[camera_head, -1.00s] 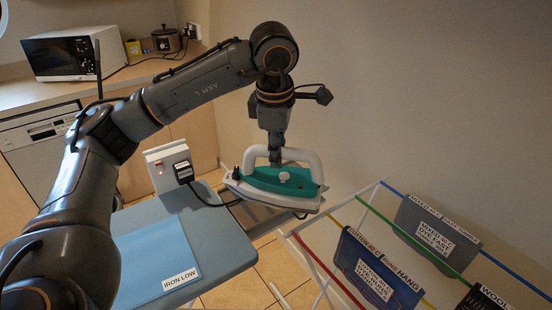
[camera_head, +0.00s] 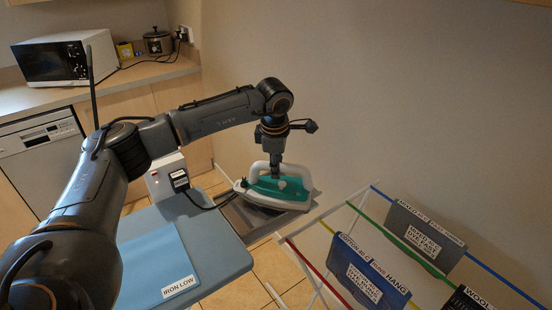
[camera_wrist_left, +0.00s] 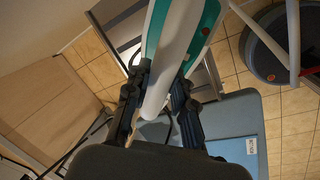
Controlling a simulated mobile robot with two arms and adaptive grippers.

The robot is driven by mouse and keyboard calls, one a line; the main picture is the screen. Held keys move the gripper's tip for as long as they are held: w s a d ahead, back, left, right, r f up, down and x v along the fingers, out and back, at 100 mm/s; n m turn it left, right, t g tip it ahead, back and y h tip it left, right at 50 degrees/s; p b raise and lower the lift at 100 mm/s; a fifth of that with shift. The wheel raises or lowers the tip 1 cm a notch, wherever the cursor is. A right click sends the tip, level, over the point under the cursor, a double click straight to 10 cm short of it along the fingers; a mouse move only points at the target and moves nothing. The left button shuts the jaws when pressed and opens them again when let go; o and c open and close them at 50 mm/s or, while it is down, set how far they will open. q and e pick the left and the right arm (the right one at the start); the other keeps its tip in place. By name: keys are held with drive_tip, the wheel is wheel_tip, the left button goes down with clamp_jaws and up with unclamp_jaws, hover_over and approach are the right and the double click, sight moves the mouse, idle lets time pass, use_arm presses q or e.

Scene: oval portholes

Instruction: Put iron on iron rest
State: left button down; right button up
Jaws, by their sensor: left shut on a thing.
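The white and teal iron (camera_head: 297,192) is over the grey metal iron rest (camera_head: 243,224) at the far end of the ironing board (camera_head: 225,262). My left gripper (camera_head: 276,166) is shut on its white handle from above. The iron looks roughly level and covers part of the rest; I cannot tell whether its sole touches it. In the left wrist view the iron (camera_wrist_left: 179,50) runs up between my two dark fingers, with part of the grey rest (camera_wrist_left: 207,78) beside it. My right gripper is not in view.
A white socket box (camera_head: 160,178) with a plug and the iron's dark cord stands on the board. A blue cloth labelled "IRON LOW" (camera_head: 150,262) lies there. A drying rack with coloured rails and hanging labelled cloths (camera_head: 368,272) stands close on the right.

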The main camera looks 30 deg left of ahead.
sight(276, 191)
use_arm(q)
drive_tip(key=shift+w+f, duration=0.1)
drive_tip(key=shift+f, duration=0.75)
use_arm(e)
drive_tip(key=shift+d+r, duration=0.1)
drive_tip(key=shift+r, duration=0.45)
use_arm(q)
drive_tip(key=c, duration=1.1)
unclamp_jaws()
drive_tip(key=shift+s+f, duration=0.15)
drive_tip(key=shift+s, duration=0.1)
drive_tip(key=shift+s+d+r+b, duration=0.2)
drive_tip(key=shift+s+r+b, duration=0.2)
drive_tip(key=shift+r, duration=1.6)
drive_tip(key=shift+s+d+r+b, duration=0.15)
drive_tip(key=shift+s+r+b, duration=0.2)
drive_tip(key=shift+r, duration=1.6)
drive_tip(key=shift+s+d+r+b, duration=0.2)
drive_tip(key=shift+s+r+b, duration=0.15)
drive_tip(key=shift+r, duration=1.65)
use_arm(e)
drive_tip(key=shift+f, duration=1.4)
